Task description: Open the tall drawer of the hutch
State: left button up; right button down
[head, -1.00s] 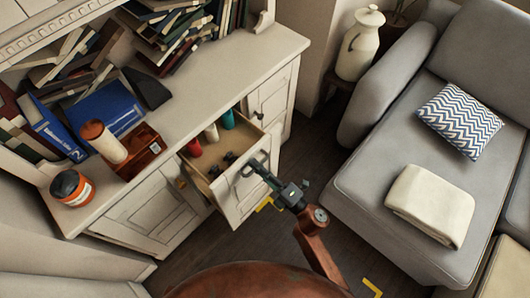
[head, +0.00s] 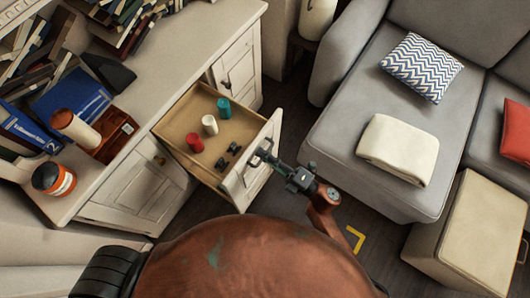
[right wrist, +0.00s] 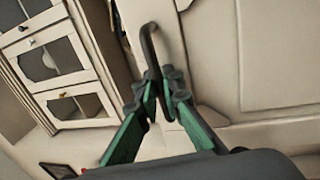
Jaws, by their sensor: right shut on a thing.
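The tall drawer (head: 182,125) of the white hutch (head: 150,180) is pulled well out, its inside in plain view. Its white front panel (head: 238,188) faces the lower right. My right gripper (head: 262,157) is at the drawer's dark handle on that front. In the right wrist view the green-sided fingers (right wrist: 160,88) close together on the curved handle (right wrist: 149,42). The fingers partly hide the handle's lower end. My left gripper is not in view.
In the drawer stand red (head: 194,142), white (head: 210,125) and teal (head: 223,108) spools, with small dark items (head: 228,154) beside them. A grey sofa (head: 350,110) is to the right, and a beige ottoman (head: 470,230) at lower right. Dark floor lies between drawer and sofa.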

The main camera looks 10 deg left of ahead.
jog(key=shift+f, duration=0.1)
jog(key=c, duration=2.3)
grip_release()
jog(key=shift+c, duration=0.2)
jog(key=shift+d, duration=0.1)
jog(key=v, duration=1.2)
